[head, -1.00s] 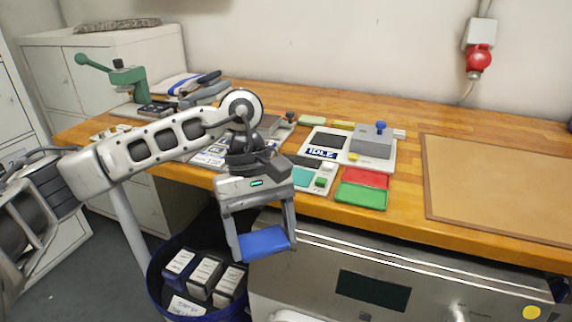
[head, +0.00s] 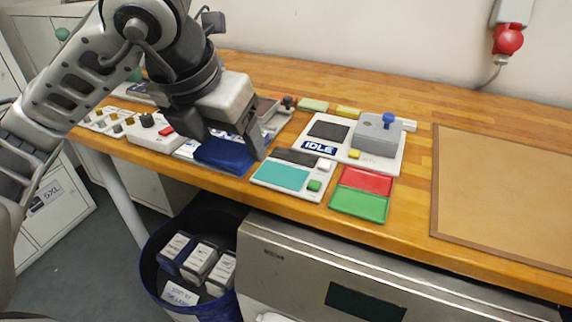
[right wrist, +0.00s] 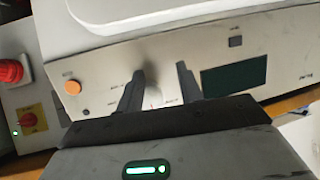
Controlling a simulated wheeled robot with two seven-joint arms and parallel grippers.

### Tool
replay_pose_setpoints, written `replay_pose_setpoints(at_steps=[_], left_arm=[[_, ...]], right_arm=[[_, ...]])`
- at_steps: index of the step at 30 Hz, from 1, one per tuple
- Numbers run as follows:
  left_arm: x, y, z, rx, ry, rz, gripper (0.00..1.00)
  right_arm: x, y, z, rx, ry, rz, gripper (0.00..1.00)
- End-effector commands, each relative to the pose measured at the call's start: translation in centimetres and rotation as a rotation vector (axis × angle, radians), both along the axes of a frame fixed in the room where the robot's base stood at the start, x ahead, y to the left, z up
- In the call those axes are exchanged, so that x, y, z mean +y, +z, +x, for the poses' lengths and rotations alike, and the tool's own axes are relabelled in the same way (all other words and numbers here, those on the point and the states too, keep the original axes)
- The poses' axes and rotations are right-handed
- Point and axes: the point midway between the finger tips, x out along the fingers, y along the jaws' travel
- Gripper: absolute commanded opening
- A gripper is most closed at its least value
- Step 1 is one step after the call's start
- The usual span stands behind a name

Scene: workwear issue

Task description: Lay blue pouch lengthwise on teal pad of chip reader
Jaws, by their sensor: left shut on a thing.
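The blue pouch (head: 224,155) is held between the fingers of my left gripper (head: 232,142), left of the chip reader in the head view. It is close over the table's front part; I cannot tell whether it touches anything below. The chip reader (head: 314,197) lies flat near the front edge, with its teal pad (head: 281,175) bare, a dark display strip behind the pad and a green button on the right. My right gripper (right wrist: 160,85) shows in the right wrist view with its two fingers apart and nothing between them, facing a metal machine front.
Red (head: 366,180) and green (head: 358,204) trays lie right of the reader. Behind it stands a grey device with an IDLE label (head: 319,147). A control box with knobs (head: 154,134) is at left. A brown mat (head: 505,195) lies right. A blue bin (head: 215,299) with boxes stands below.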

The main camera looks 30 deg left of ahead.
Motion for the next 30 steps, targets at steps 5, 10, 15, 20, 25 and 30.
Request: replay_pose_setpoints(at_steps=[5, 10, 15, 20, 25, 30], left_arm=[[-0.3, -1.3, 2.6, 0.009, 0.023, -0.006, 0.5], [-0.6, -3.1, 6.8, 0.011, 0.023, -0.005, 0.5], [-0.9, -5.8, 10.2, 0.012, 0.023, -0.002, 0.5], [-1.1, -8.1, 12.2, 0.006, 0.02, -0.001, 0.5], [-1.1, -9.1, 13.1, 0.004, 0.021, -0.002, 0.5], [-1.2, -11.3, 13.7, 0.01, 0.019, -0.001, 0.5]], right_arm=[[0.0, -0.2, 0.0, 0.001, 0.001, 0.0, 0.36], [0.0, 0.0, 0.0, 0.001, 0.001, 0.002, 0.36], [0.0, 0.4, -0.1, 0.002, 0.003, -0.008, 0.36], [-0.1, 0.2, -0.2, 0.01, 0.004, -0.014, 0.36], [-0.1, -0.1, -0.4, 0.017, 0.004, -0.017, 0.36], [-0.2, 0.5, -0.4, 0.016, 0.005, -0.02, 0.36]])
